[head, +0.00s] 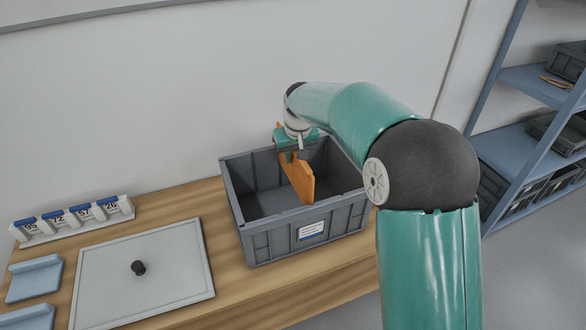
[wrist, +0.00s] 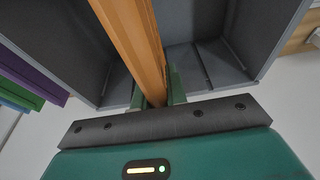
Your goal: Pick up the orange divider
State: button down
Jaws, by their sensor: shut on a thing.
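The orange divider (head: 297,178) is a flat upright board inside the grey crate (head: 254,240) in the head view. My gripper (head: 297,143) is above the crate and shut on the divider's top part. In the wrist view the divider (wrist: 134,38) runs up from between my two green fingers (wrist: 158,92). The crate's grey walls (wrist: 262,30) show on both sides of it. I cannot tell whether the divider's lower edge touches the crate floor.
The crate stands on a wooden table (head: 236,292) against a white wall. To its left are a grey lid-like panel (head: 170,270) with a black knob, a row of numbered tags (head: 72,218) and blue trays (head: 34,278). A blue shelf rack (head: 520,140) stands at the right.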

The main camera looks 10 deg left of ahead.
notch_tip(320, 180, up, 15)
dwell(0.3)
dwell(1.1)
